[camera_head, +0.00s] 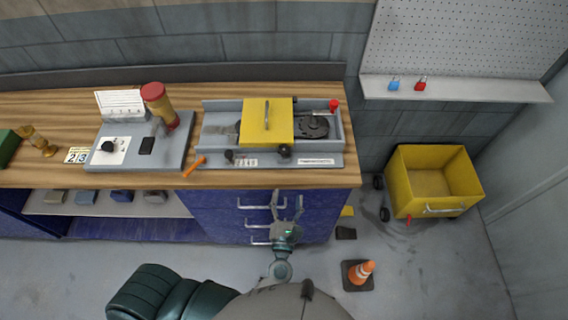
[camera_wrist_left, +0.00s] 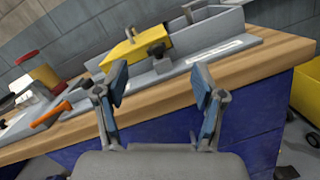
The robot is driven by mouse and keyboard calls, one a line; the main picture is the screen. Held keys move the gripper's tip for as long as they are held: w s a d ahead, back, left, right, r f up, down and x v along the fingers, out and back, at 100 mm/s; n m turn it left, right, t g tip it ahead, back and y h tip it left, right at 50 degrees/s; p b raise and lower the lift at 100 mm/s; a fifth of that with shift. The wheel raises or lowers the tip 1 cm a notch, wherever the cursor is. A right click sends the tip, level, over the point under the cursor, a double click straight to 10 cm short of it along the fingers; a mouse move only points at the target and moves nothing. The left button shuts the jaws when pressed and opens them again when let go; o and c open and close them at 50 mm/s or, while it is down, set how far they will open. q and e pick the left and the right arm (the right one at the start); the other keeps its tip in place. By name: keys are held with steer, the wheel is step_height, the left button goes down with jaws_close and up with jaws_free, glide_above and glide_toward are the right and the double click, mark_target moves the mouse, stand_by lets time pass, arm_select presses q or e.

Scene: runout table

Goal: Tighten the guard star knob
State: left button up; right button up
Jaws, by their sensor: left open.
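The yellow guard (camera_head: 268,120) sits on a grey machine base (camera_head: 215,150) on the wooden bench. A dark knob (camera_head: 285,151) is at the guard's front right corner, likely the guard star knob. It also shows in the left wrist view (camera_wrist_left: 157,51), above and between my fingers; its star shape is too small to make out. My left gripper (camera_head: 287,204) is open and empty, in front of the blue drawers and short of the bench edge. Its two spread fingers (camera_wrist_left: 160,82) show in the left wrist view, apart from the knob. My right gripper is not in view.
A smaller black knob (camera_head: 229,155) and an orange tool (camera_head: 194,166) lie left of the guard. A red button (camera_head: 333,105) is at the machine's right end. A red-topped cylinder (camera_head: 160,106) stands further left. A yellow cart (camera_head: 430,185) and cone (camera_head: 361,272) are on the floor.

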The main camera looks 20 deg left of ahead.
arm_select(q)
step_height(320, 180, down, 2)
steer(key=n+g+y, duration=0.1)
steer(key=n+g, duration=0.1)
steer(key=n, duration=0.4)
steer(key=p, duration=0.3)
glide_toward(284, 156)
steer(key=shift+y, duration=0.3)
steer(key=x, duration=1)
steer(key=shift+w+d+f, duration=0.1)
steer(key=shift+w+f, duration=0.1)
steer(key=shift+f, duration=0.1)
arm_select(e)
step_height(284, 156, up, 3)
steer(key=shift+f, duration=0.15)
arm_select(q)
steer(key=c, duration=1.1)
steer(key=shift+c, duration=0.2)
